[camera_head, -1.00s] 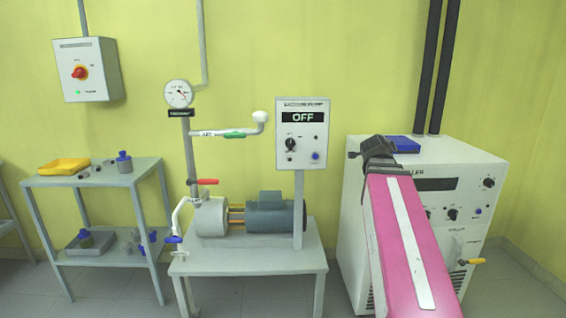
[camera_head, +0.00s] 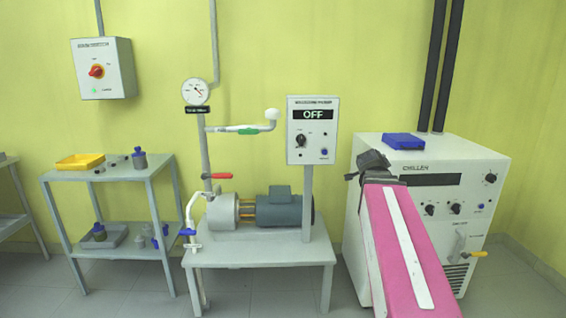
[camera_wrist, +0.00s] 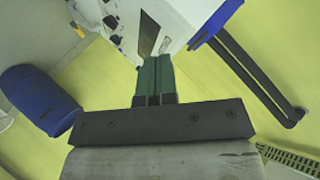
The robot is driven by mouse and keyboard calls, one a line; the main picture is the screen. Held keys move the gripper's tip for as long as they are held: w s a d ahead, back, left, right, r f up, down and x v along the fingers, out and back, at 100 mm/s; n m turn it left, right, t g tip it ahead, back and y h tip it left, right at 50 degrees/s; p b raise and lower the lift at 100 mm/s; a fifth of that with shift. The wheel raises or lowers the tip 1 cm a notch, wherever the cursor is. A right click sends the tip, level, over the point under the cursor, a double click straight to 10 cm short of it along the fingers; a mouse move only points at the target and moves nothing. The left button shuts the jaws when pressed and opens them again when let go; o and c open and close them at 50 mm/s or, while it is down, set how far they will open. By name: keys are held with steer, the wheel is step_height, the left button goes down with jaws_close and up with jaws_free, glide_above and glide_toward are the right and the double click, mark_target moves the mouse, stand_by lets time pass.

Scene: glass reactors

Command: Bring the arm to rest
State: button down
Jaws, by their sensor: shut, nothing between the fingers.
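My arm, a pink link with a white stripe, reaches up from the lower right of the head view. Its dark end with my gripper (camera_head: 372,161) shows in front of the chiller's upper left corner. In the wrist view my gripper (camera_wrist: 155,65) has its two green fingers together, with nothing between them. The white chiller (camera_head: 435,170) stands behind the arm, and the arm hides part of its front. In the wrist view a white body with a dark panel (camera_wrist: 150,32) lies beyond the fingertips. I cannot tell the gap between them.
A vacuum pump (camera_head: 280,210) sits on a grey table (camera_head: 260,251) left of the arm, below a control panel (camera_head: 313,130) reading OFF. A shelf (camera_head: 110,171) with a yellow tray (camera_head: 80,161) stands further left. A blue box (camera_head: 404,141) lies on the chiller. Floor shows between the stands.

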steer(key=s+a+f+n+g+y, duration=0.2)
steer(key=s+a+f+n, duration=0.3)
steer(key=f, duration=0.6)
steer(key=s+a+f+n+g+y, duration=0.2)
steer(key=s+a+f+n+g, duration=0.2)
steer(key=f, duration=0.8)
steer(key=s+a+f+n+g+y, duration=0.2)
steer(key=s+a+f+n+g, duration=0.2)
steer(key=f, duration=0.8)
steer(key=s+a+n, duration=0.2)
steer(key=a+n, duration=0.1)
steer(key=shift+s+a+f+y, duration=0.2)
steer(key=shift+a+y, duration=0.05)
steer(key=shift+y, duration=0.15)
